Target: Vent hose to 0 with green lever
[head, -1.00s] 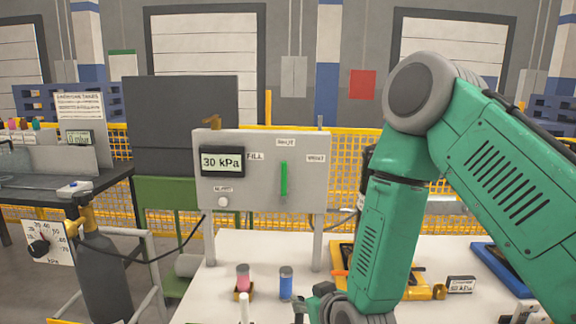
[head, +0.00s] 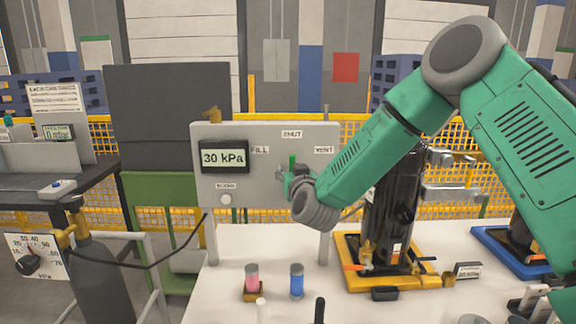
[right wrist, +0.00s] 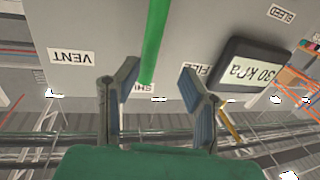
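The grey panel (head: 258,195) carries a display (head: 223,157) reading 30 kPa and the labels FILL, SHUT and VENT. The green lever (head: 292,159) is upright under the SHUT label; my right gripper (head: 285,175) hides most of it in the head view. In the right wrist view, the lever (right wrist: 155,38) runs between the two fingertips of the right gripper (right wrist: 158,76), its end near the SHUT label. The fingers are open, with gaps visible on both sides. My left gripper is not in view.
A pink bottle (head: 252,278) and a blue bottle (head: 297,281) stand on the white table (head: 225,300) below the panel. A black cylinder (head: 392,205) stands on a yellow tray (head: 350,277) to the right. A white BLEED knob (head: 226,200) is at lower left of the panel.

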